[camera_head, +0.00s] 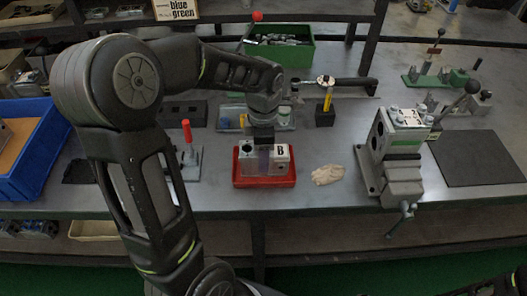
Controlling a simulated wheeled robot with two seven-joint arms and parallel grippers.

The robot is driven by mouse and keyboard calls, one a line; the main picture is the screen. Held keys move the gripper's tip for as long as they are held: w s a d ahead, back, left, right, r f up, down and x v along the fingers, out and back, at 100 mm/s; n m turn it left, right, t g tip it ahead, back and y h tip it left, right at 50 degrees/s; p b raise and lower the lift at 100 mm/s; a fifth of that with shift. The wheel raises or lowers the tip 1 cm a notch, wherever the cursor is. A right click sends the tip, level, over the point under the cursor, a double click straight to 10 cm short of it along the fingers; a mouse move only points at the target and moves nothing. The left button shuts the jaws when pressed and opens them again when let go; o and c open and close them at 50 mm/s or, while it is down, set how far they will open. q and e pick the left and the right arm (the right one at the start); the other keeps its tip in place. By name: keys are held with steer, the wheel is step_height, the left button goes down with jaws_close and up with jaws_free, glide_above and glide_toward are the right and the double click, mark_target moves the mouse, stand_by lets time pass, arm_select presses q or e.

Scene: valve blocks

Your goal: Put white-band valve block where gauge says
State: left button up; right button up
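A pale valve block (279,156) marked "B" sits in a red tray (265,183) at the middle of the bench. A dark purplish strip shows on its front; I cannot tell whether it is a band or a finger. My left gripper (264,146) points down at the top of this block, its fingertips too small and dark to read. Another grey block (381,137) with a white label on top sits at the vise (404,172) on the right. A wrench-like tool with a small white dial (326,80) lies behind the tray.
A cream cloth (328,175) lies right of the red tray. A red-handled fixture (187,154) stands left of it. A blue bin (40,150) is far left, a green crate (287,50) at the back. A dark mat (477,160) at right is bare. A sign (176,10) reads "blue green".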

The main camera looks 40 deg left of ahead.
arm_select(q)
steer(key=o, duration=0.4)
steer(key=shift+o, duration=0.2)
step_height(320, 180, up, 12)
steer(key=shift+r, duration=0.15)
stand_by(0.3)
stand_by(0.8)
